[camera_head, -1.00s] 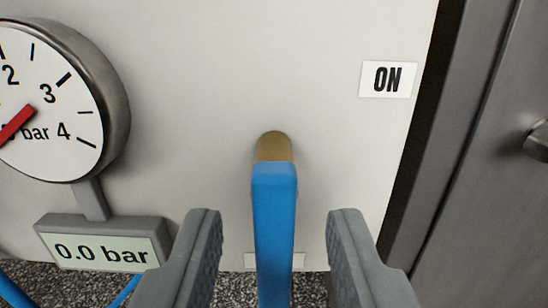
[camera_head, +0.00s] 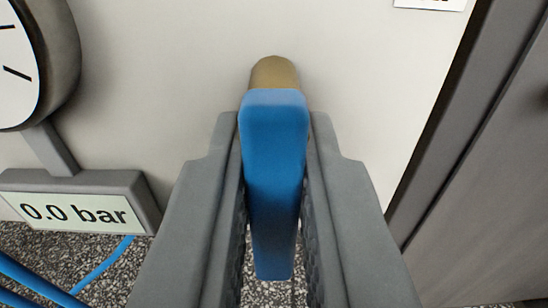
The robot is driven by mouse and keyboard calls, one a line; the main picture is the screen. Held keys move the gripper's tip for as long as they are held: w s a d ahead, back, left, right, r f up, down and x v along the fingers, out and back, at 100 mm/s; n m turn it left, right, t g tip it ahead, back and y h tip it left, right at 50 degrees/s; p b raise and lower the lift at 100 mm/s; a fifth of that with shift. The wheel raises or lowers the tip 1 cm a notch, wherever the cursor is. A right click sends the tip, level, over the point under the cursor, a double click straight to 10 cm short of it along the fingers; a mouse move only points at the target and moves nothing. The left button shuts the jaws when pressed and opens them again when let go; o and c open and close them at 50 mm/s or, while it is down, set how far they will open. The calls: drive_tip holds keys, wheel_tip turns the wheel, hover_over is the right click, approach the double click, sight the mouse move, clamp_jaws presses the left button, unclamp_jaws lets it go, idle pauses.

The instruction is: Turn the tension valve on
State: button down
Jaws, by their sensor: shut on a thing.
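The tension valve has a blue lever handle (camera_head: 273,175) that hangs straight down in the picture from a brass stem (camera_head: 274,73) on the pale panel. My gripper (camera_head: 274,135) is shut on the blue handle, with one grey finger on each side of it, near its upper end. The ON label (camera_head: 428,2) is at the top right, mostly cut off by the picture's edge. A display box (camera_head: 80,208) at the left reads 0.0 bar. Part of the round gauge (camera_head: 30,65) shows above it; its needle is out of view.
A grey metal door or cabinet (camera_head: 490,190) stands to the right of the panel, past a dark gap. Blue hoses (camera_head: 100,268) run at the lower left over a speckled floor (camera_head: 190,245). The panel (camera_head: 180,60) around the stem is clear.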

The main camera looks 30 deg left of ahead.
drive_tip(key=shift+n, duration=0.3)
drive_tip(key=n, duration=0.3)
drive_tip(key=shift+w+d+n, duration=0.2)
drive_tip(key=shift+d+n, duration=0.05)
drive_tip(key=shift+n, duration=0.05)
drive_tip(key=n, duration=0.6)
drive_tip(key=r+n, duration=0.1)
drive_tip(key=n, duration=0.2)
drive_tip(key=shift+w+d, duration=0.25)
drive_tip(key=shift+d, duration=0.15)
drive_tip(key=n, duration=0.4)
drive_tip(key=shift+r+n, duration=0.3)
drive_tip(key=c, duration=1.4)
unclamp_jaws()
drive_tip(key=shift+c, duration=0.2)
